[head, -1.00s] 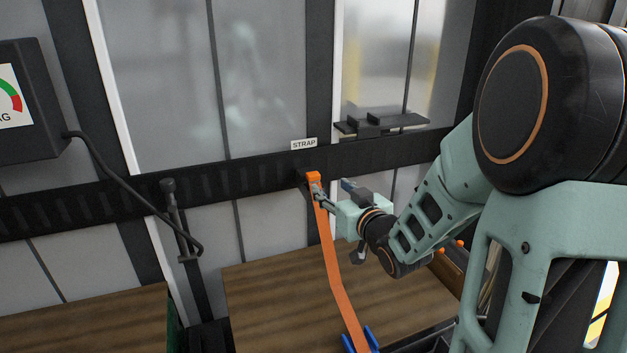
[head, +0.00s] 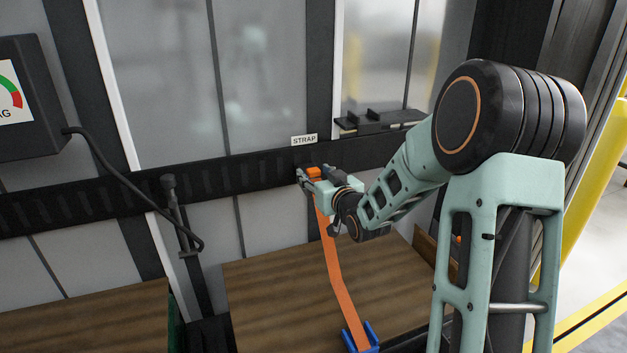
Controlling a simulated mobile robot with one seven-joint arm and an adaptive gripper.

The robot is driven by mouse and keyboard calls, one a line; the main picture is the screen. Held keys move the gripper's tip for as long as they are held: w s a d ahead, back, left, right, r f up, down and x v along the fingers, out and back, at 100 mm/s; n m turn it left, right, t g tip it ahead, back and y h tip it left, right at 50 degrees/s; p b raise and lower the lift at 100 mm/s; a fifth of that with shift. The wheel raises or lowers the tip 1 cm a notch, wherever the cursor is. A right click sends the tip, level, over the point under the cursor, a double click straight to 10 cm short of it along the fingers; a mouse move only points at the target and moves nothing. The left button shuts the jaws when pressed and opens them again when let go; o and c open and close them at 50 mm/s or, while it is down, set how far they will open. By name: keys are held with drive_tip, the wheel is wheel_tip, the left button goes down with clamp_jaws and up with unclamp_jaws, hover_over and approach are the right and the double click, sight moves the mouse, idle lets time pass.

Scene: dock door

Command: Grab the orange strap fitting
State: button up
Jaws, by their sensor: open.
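The orange strap fitting (head: 314,173) sits at the dark wall rail, just under the STRAP label. An orange strap (head: 334,268) hangs from it down to a blue holder (head: 361,338) at the bottom. My gripper (head: 304,176) is at the fitting, coming from the right, with its fingers open. The fingers appear to lie around or just in front of the fitting; I cannot tell whether they touch it. The gripper hides part of the fitting and the top of the strap.
The dark slotted rail (head: 240,176) runs across the wall. A STRAP label (head: 304,139) and a small black shelf (head: 380,121) are above it. A gauge box (head: 30,98) with a cable is at left. Wooden surfaces (head: 270,290) lie below.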

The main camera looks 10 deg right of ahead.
clamp_jaws()
idle(0.3)
drive_tip(key=shift+r, duration=0.1)
